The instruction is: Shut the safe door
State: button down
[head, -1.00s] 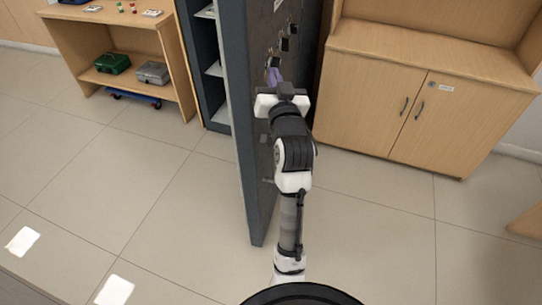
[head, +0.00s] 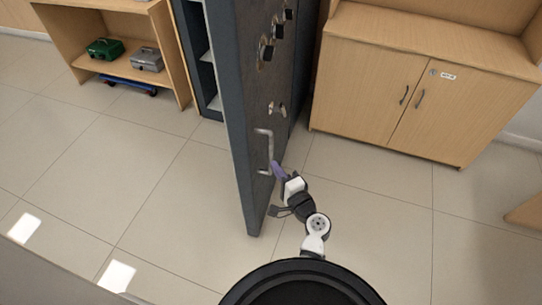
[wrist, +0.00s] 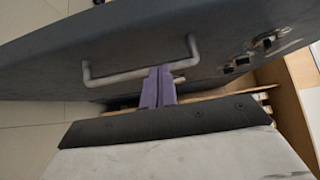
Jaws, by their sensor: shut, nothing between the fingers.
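The safe door (head: 236,110) is dark grey and stands wide open, its edge towards me, in the head view. It fills the upper part of the wrist view (wrist: 130,45). A pale bar handle (head: 265,150) is on its right-hand face, with dark locks and a small knob above it. My gripper (head: 278,169) is shut with purple fingers and is right beside the lower end of the handle. In the wrist view the fingertips (wrist: 158,72) overlap the handle bar (wrist: 125,77); I cannot tell whether they touch it. The safe's shelved inside (head: 208,75) shows left of the door.
A wooden cabinet (head: 375,100) stands right of the door. An open wooden shelf (head: 175,60) at upper left holds a green box (head: 104,48) and a grey box (head: 147,60). A blue trolley (head: 128,84) is below it. The tiled floor left of the door is clear.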

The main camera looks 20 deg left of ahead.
jog(key=p, duration=0.2)
send_near(256, 140)
jog(key=x, duration=0.5)
jog(key=shift+w, duration=0.1)
jog(key=shift+w+a+f, duration=0.1)
jog(key=shift+w+a, duration=0.15)
jog(key=shift+a, duration=0.05)
jog(key=shift+a, duration=0.1)
